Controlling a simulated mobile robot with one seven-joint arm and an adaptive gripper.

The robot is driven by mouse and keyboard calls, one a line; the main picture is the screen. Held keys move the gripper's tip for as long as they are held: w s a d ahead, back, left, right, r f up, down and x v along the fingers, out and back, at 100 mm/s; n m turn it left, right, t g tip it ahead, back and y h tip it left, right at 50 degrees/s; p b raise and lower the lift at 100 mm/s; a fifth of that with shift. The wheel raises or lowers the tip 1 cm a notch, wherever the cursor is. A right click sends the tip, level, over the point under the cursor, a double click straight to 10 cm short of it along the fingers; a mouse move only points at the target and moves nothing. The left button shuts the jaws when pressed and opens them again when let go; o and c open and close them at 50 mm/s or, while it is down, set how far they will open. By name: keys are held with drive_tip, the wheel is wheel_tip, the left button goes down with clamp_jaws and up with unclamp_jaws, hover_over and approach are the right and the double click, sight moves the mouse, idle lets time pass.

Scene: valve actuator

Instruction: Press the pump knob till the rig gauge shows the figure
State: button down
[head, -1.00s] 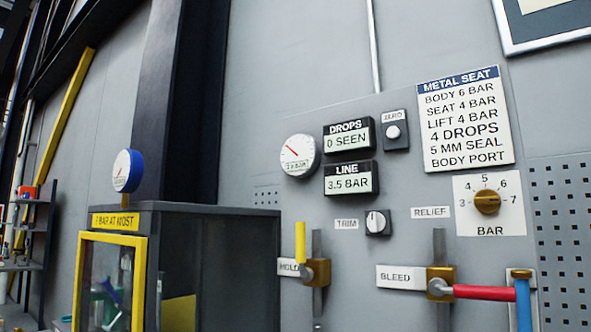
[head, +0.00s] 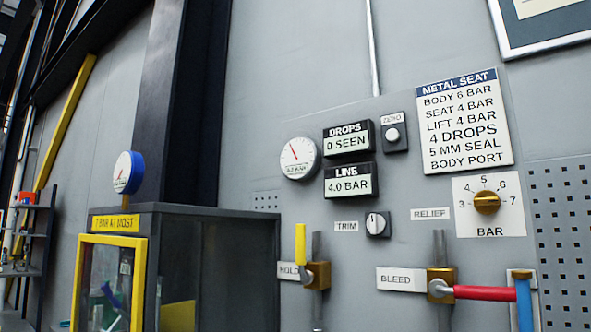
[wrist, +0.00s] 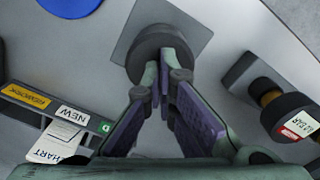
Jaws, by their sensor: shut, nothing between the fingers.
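In the wrist view my gripper (wrist: 162,92) is shut and empty. Its fingertips are at a dark round knob (wrist: 152,46) on a grey square plate, seemingly the pump knob; contact cannot be told for sure. My gripper is not in the head view. There the round white gauge (head: 299,158) on the panel has a red needle and a small figure that looks like 4.0 BAR. The LINE display (head: 350,181) beside it reads 4.0 BAR. The DROPS display (head: 348,139) reads 0 SEEN. The METAL SEAT card (head: 465,120) lists BODY 6 BAR, SEAT 4 BAR and LIFT 4 BAR.
The RELIEF dial (head: 487,202) points near 5. The HOLD valve has an upright yellow handle (head: 300,244); the BLEED valve has a red handle (head: 485,292) lying sideways. A yellow-framed cabinet (head: 140,240) stands left. In the wrist view, a black-capped part (wrist: 290,117) is at right, label trays (wrist: 60,120) at left.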

drive_tip(key=shift+r+p, duration=2.55)
drive_tip(key=shift+r, duration=0.7)
wheel_tip(320, 180, up, 5)
drive_tip(key=shift+p, duration=0.85)
